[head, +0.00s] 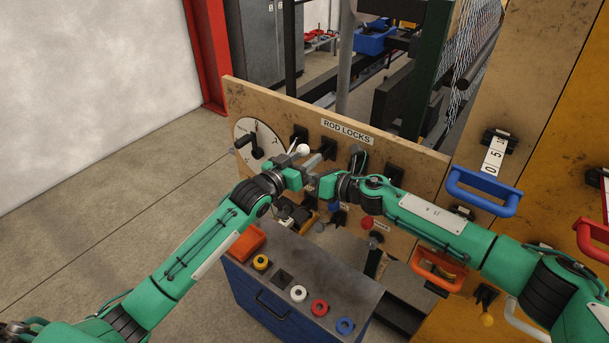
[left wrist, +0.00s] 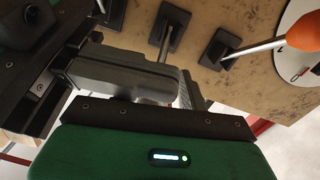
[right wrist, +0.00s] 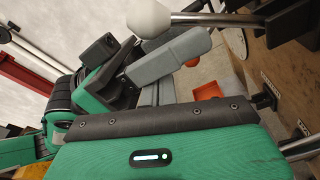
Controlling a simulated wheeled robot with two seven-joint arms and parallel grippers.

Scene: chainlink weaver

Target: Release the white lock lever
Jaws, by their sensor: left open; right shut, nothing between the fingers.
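The white lock lever ends in a round white knob (head: 303,149) in front of the wooden board's upper row. In the right wrist view the knob (right wrist: 148,17) is large at the top, with its metal rod running right to a dark bracket. My left gripper (head: 296,162) is open just below the knob; its grey finger (right wrist: 172,58) looks very close to the knob, but I cannot tell whether they touch. My right gripper (head: 314,172) is shut and empty, close beside the left one; its grey fingers (left wrist: 125,78) cross the left wrist view.
The ROD LOCKS board (head: 400,152) carries several brackets and a white dial (head: 270,137) at left. A lever with an orange knob (left wrist: 300,32) is near the dial. A blue cabinet (head: 262,300) with colored rings and an orange tray (head: 247,243) stands below the arms.

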